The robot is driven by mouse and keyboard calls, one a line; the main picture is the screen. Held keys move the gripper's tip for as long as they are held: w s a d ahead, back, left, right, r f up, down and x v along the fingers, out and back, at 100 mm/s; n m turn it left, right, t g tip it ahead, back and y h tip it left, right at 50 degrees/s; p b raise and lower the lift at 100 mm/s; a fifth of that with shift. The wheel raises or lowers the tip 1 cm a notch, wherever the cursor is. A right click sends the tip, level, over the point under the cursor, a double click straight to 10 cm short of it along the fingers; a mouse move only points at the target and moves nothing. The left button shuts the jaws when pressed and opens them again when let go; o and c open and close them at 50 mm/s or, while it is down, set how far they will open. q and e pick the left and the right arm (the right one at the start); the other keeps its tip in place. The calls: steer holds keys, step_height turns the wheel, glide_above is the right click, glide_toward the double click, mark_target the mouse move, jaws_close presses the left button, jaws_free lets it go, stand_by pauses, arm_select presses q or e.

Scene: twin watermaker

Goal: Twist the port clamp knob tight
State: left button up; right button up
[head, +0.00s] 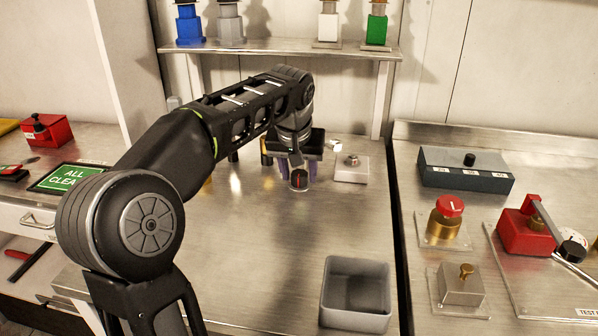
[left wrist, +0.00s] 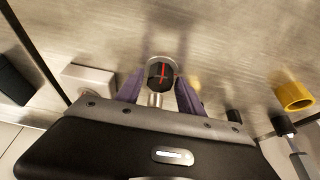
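A black round knob with a red line (head: 299,180), which I take to be the port clamp knob, stands on the steel bench in the head view. It also shows in the left wrist view (left wrist: 161,73), on a metal fitting. My left gripper (head: 297,172) reaches it from above and behind. In the left wrist view its two purple fingers (left wrist: 160,84) are spread, one on each side of the knob. A slim gap seems to show beside the knob; contact is not clear. My left arm hides part of the bench. My right gripper is out of view.
A small plate with a metal knob (head: 351,168) lies right of the gripper. A grey open bin (head: 356,295) stands at the bench's front right. The right bench holds a red-topped brass knob (head: 447,212) and a red lever block (head: 524,228). The bench between is clear.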

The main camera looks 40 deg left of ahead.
arm_select(q)
jaws_close()
steer(key=shift+r+m, duration=0.1)
steer(key=shift+m, duration=0.4)
steer(key=m+p, duration=0.1)
steer(key=m+h+p, duration=0.1)
steer(key=m, duration=0.1)
steer(key=shift+a+r+t+h, duration=0.1)
steer(key=shift+a+t+h, duration=0.05)
steer(key=shift+t+h, duration=0.2)
steer(key=m+h+p, duration=0.1)
steer(key=m, duration=0.2)
steer(key=m+h+p, duration=0.1)
steer(key=m+p, duration=0.1)
steer(key=shift+a+m, duration=0.15)
steer(key=shift+m, duration=0.25)
steer(key=m+h+p, duration=0.1)
steer(key=m+p, duration=0.1)
steer(key=m+g+h+p, duration=0.1)
steer(key=m, duration=0.2)
steer(key=shift+w+a+p, duration=0.1)
steer(key=shift+w+p, duration=0.05)
steer(key=shift+p, duration=0.25)
steer(key=shift+m+g+h+p, duration=0.25)
steer(key=shift+m+g+p, duration=0.55)
steer(key=shift+m, duration=0.8)
